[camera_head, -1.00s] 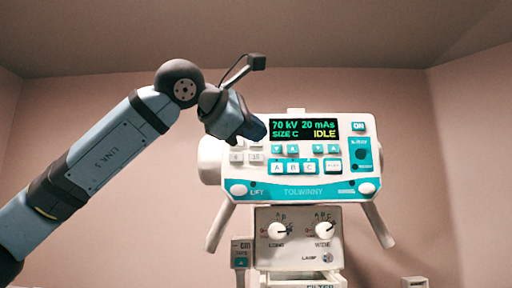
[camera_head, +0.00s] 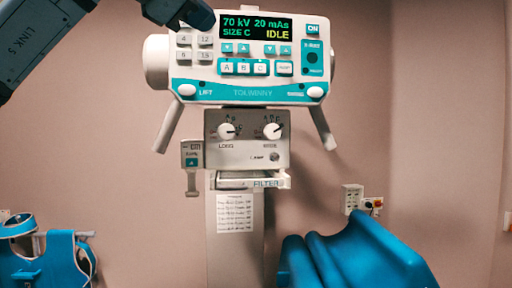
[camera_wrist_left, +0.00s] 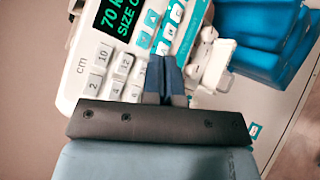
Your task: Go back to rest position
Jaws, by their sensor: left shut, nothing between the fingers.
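My left gripper (camera_head: 206,20) shows at the top of the head view, in front of the upper left of a white and teal control panel (camera_head: 200,88). In the left wrist view its two dark blue fingers (camera_wrist_left: 165,72) are together, with nothing between them. The fingertips overlap the panel's keys in that view; I cannot tell whether they touch. The panel's screen (camera_head: 257,28) reads 70 kV, 20 mAs, SIZE C and IDLE. My right gripper is in neither view.
Below the panel is a box with two knobs (camera_head: 247,152), then a filter slot (camera_head: 250,180) and a column (camera_head: 236,262). A blue draped item (camera_head: 350,255) is at lower right. A blue vest-like item (camera_head: 62,262) is at lower left. Wall sockets (camera_head: 352,198) are behind.

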